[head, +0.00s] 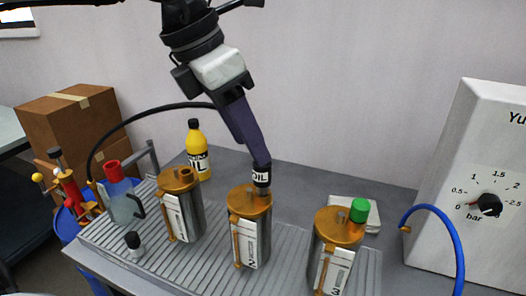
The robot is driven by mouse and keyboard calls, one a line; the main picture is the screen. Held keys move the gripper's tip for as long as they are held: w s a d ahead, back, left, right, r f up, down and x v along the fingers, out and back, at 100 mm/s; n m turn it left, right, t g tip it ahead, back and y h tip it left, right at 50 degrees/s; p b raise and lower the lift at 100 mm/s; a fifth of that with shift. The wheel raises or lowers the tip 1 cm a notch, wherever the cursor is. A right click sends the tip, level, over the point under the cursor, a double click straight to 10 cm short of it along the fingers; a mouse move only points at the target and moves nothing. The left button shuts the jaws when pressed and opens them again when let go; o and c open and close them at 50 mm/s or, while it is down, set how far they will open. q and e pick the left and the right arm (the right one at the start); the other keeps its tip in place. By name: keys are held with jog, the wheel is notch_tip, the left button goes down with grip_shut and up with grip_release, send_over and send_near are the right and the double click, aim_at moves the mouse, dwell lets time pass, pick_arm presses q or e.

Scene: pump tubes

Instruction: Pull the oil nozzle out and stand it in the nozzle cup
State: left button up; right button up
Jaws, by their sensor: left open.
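A black nozzle with an "OIL" label (261,176) stands upright in the top of the middle canister, marked 2 (250,241). My left gripper (260,161) reaches down from above, with its purple fingers at the nozzle's top end. The jaws are open; whether they touch the nozzle is unclear. A black hose (140,118) arcs from the left and passes behind the gripper; its join to the nozzle is hidden. I cannot tell for certain which object is the nozzle cup. My right gripper is not in view.
Canisters stand left (181,208) and right (335,254) on the ribbed tray (105,228); the right one has a green cap (359,210). A gauge box (475,190) is at right.

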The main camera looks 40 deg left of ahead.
aim_at(270, 174)
pick_arm(q)
jog(key=x, duration=1.1)
jog(key=shift+w+a+f+b, duration=0.15)
jog(key=shift+f+b, duration=0.1)
jog(key=shift+b, duration=0.15)
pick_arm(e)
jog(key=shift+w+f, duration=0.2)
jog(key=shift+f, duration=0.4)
pick_arm(q)
grip_shut()
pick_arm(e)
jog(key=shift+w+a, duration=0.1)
pick_arm(q)
jog(key=shift+r, duration=0.65)
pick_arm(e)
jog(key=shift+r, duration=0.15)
pick_arm(q)
jog(key=shift+r, duration=0.15)
